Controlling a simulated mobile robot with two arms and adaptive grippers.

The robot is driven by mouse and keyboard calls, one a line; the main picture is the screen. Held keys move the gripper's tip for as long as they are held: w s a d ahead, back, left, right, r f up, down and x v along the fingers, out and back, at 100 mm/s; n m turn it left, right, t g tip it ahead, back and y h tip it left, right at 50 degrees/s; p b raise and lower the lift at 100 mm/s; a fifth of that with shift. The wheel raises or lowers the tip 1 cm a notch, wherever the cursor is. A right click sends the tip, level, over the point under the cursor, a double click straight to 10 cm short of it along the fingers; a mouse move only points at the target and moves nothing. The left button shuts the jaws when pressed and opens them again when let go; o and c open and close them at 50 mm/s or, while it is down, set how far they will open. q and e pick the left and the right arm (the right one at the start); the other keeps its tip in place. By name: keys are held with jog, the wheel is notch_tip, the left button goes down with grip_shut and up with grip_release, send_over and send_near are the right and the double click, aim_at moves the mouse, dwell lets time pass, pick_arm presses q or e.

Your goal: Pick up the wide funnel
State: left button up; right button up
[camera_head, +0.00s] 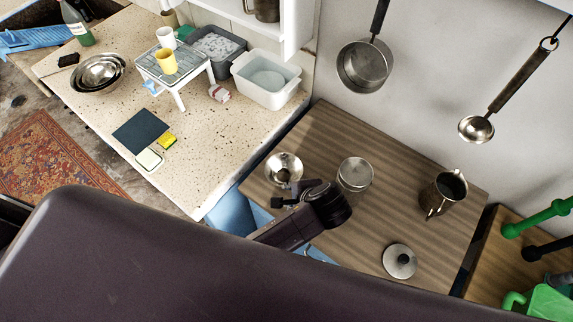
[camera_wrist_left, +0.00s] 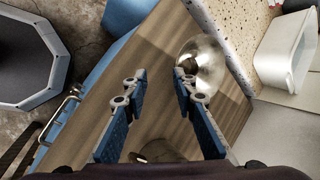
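The wide funnel (camera_head: 284,167) is a shiny metal funnel near the left edge of the wooden counter (camera_head: 330,130). My left gripper (camera_head: 282,194) is just in front of it in the head view and covers a little of its near side. In the left wrist view the funnel (camera_wrist_left: 204,60) lies beyond the fingertips, to the right. There my left gripper (camera_wrist_left: 157,82) is open, with nothing between its two blue-padded fingers. I cannot tell whether the right finger touches the funnel. My right gripper is not in view.
A glass jar (camera_head: 354,175) stands right of the funnel, close to my left wrist. A metal pitcher (camera_head: 445,191) and a round lid (camera_head: 399,261) are farther right. The speckled stone counter (camera_head: 215,130) holds a white tub (camera_head: 265,79) and metal bowls (camera_head: 98,72).

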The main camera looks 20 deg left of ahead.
aim_at(283, 184)
pick_arm(q)
jog(key=w, duration=0.2)
jog(key=w+m+y, duration=0.1)
jog(key=shift+a+r+t+p, duration=0.25)
jog(key=shift+a+t+p, duration=0.05)
jog(key=shift+a+t, duration=0.1)
jog(key=p+x, duration=0.1)
jog(key=x, duration=0.3)
jog(key=shift+a+f+p, duration=0.1)
jog(key=shift+f+p, duration=0.05)
jog(key=shift+p, duration=0.25)
jog(key=shift+x, duration=0.8)
grip_shut()
jog(key=shift+s, duration=0.1)
